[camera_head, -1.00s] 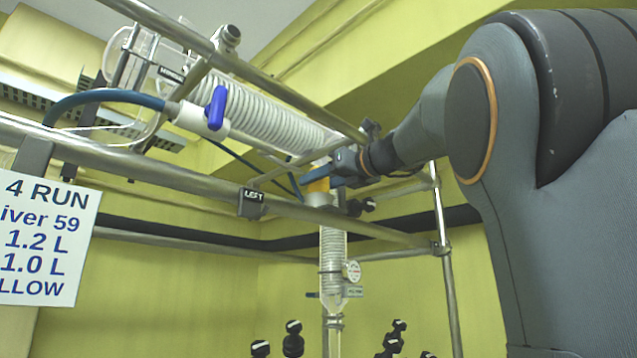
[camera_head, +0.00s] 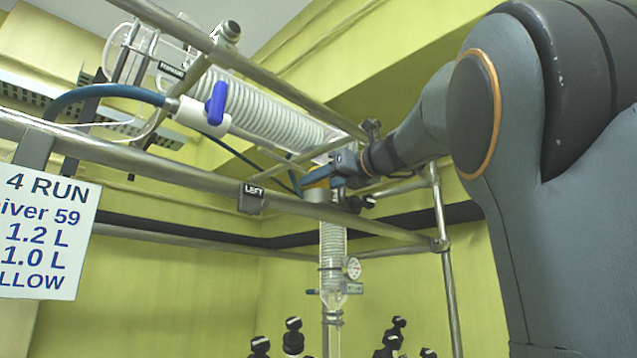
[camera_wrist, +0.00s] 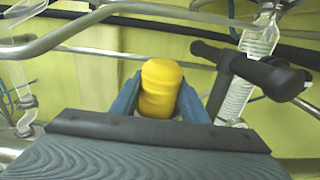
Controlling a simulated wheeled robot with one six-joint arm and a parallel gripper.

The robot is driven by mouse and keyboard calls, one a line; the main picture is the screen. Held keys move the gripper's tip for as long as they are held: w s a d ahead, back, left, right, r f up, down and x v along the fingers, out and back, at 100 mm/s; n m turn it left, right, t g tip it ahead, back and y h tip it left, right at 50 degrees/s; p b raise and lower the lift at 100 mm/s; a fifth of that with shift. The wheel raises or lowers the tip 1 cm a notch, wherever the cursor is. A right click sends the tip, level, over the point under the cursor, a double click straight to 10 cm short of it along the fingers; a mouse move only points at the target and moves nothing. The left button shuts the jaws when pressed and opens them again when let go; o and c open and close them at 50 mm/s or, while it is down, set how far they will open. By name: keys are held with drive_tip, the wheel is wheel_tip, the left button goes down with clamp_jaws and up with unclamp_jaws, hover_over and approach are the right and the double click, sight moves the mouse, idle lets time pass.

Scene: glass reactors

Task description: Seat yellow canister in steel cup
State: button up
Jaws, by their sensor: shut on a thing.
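My gripper (camera_wrist: 158,100) is shut on the yellow canister (camera_wrist: 161,88), with a blue finger on each side of it in the wrist view. In the head view my gripper (camera_head: 320,178) is beside the top of the vertical glass column, and only a small part of the canister (camera_head: 318,184) shows between the fingers. A pale, short collar (camera_head: 320,195) sits just below the canister at the column top. I cannot tell whether they touch or whether this is the steel cup. The cup is not clearly seen in the wrist view.
Steel rails (camera_head: 190,183) frame the area; one carries a LEFT tag (camera_head: 252,198). A coiled glass condenser (camera_head: 260,105) slants above, with a blue-handled valve (camera_head: 216,103). A vertical coiled column (camera_head: 333,248) stands below my gripper. A dark clamp bar (camera_wrist: 262,75) is right of the canister.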

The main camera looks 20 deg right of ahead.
drive_tip(key=shift+f, duration=0.15)
drive_tip(key=o, duration=1.2)
drive_tip(key=shift+o, duration=0.2)
drive_tip(key=shift+s, duration=0.1)
drive_tip(key=shift+v, duration=3.4)
drive_tip(key=shift+s+d, duration=0.1)
drive_tip(key=p+v, duration=0.2)
drive_tip(key=v, duration=0.8)
drive_tip(key=shift+s+d, duration=0.2)
drive_tip(key=shift+s, duration=0.15)
